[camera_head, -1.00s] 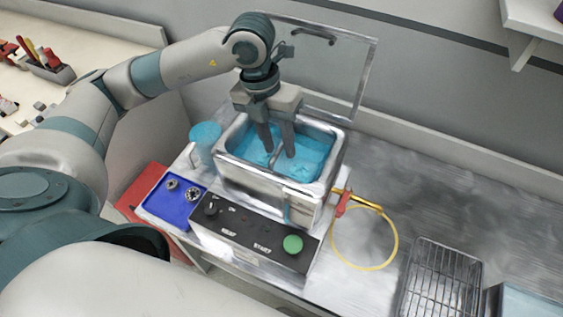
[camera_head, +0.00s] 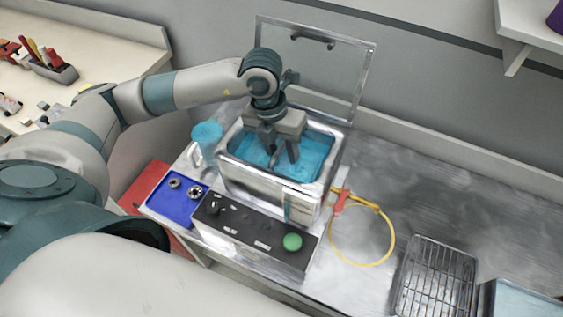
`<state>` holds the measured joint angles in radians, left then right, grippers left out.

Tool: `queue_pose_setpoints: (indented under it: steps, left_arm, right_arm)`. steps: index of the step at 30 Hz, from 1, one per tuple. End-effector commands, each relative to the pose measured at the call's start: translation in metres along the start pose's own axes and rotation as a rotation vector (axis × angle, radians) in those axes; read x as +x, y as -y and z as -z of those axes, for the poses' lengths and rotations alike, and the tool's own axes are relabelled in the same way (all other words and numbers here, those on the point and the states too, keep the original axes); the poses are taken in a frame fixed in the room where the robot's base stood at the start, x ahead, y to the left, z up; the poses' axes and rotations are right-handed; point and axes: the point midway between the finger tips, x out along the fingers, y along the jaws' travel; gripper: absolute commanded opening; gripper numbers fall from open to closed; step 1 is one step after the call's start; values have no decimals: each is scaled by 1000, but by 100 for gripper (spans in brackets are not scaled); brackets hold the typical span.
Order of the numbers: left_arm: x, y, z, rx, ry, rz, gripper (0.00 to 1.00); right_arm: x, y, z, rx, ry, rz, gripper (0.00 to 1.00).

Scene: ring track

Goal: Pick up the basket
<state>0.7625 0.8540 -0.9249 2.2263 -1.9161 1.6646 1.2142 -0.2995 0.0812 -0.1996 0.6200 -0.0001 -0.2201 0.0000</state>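The steel tank (camera_head: 262,182) of blue liquid (camera_head: 310,158) stands on the bench with its lid (camera_head: 318,72) raised. No clear outline of a basket shows in the tank; the arm and liquid hide part of its inside. My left gripper (camera_head: 283,160) points down into the tank, its two fingers apart and their tips at or in the liquid. I cannot make out anything held between them. A wire basket-like rack (camera_head: 437,279) lies on the bench at the lower right, away from my gripper. My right gripper is not in view.
A control box (camera_head: 253,232) with a green button (camera_head: 292,242) fronts the tank. A blue tray (camera_head: 178,202) with metal parts and a blue beaker (camera_head: 207,136) are at its left. A yellow hose loop (camera_head: 333,243) lies right. The bench behind it is clear.

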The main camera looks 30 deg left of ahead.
Motion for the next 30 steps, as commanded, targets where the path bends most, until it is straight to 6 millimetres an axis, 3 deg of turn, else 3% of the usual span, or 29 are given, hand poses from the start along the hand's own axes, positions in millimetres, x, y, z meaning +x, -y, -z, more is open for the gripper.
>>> queue_pose_setpoints:
  steps: [4,8,23,30]
  left_arm:
    - [0,0,0,0,0,0,32]
    - [0,0,0,0,0,0,1]
    - [-6,1,-1,0,2,1,0]
    - [-29,6,-1,3,5,2,0]
  right_arm:
    - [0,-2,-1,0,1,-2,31]
    - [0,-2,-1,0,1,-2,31]
    - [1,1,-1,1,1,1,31]
    - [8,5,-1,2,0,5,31]
